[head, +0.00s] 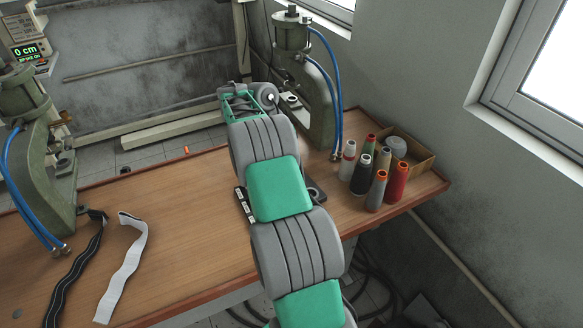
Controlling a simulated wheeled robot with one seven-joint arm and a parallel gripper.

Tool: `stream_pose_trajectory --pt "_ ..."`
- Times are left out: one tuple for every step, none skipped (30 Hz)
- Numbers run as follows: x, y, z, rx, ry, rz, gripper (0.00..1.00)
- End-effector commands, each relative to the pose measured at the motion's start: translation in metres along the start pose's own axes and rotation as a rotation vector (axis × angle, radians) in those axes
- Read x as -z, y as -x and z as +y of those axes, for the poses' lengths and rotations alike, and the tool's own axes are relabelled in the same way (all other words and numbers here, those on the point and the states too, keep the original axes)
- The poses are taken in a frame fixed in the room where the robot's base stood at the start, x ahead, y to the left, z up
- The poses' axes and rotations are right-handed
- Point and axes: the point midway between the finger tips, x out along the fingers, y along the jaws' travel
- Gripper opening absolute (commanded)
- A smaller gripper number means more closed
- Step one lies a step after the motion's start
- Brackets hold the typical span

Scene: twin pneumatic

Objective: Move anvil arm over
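Two grey-green pneumatic presses stand on the wooden table, each with blue hoses. The left press (62,185) is cut off by the left edge of the head view. The right press (322,110) stands at the back of the table, behind and right of my arm. A small round die seat (291,99) shows at its inner side, below the head; I cannot tell if this is the anvil arm. My own grey and green arm reaches up the middle and hides part of the right press's base. My gripper cannot be made out.
Several thread cones (362,174) and an open cardboard box (419,155) stand right of the right press. A black strap (82,265) and a white strap (128,262) lie on the left of the table (190,235). A wall and window close off the right.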

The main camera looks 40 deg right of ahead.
Motion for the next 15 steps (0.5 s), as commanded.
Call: stream_pose_trajectory --pt "0.0000 0.0013 -0.0003 0.004 -0.006 -0.001 0.00" --pt "-0.0005 0.0015 0.0003 0.004 -0.006 -0.001 0.00" --pt "-0.0011 0.0018 0.0011 0.003 -0.007 -0.001 0.00" --pt "-0.0016 0.0020 0.0016 0.003 -0.007 -0.001 0.00" --pt "-0.0021 0.0023 0.0020 0.004 -0.006 -0.001 0.00" --pt "-0.0027 0.0025 0.0025 0.004 -0.005 -0.001 0.00" --pt "-0.0031 0.0027 0.0029 0.004 -0.004 -0.001 0.00" --pt "-0.0036 0.0029 0.0032 0.005 -0.003 -0.001 0.00" --pt "-0.0041 0.0031 0.0035 0.005 -0.002 -0.001 0.00" --pt "-0.0044 0.0032 0.0038 0.006 -0.001 -0.001 0.00" --pt "-0.0047 0.0034 0.0040 0.006 0.000 -0.001 0.00" --pt "-0.0051 0.0035 0.0042 0.006 0.001 -0.001 0.00" --pt "-0.0053 0.0036 0.0044 0.006 0.002 -0.001 0.00" --pt "-0.0055 0.0037 0.0045 0.006 0.002 -0.001 0.23" --pt "-0.0056 0.0038 0.0046 0.006 0.003 -0.001 0.27"
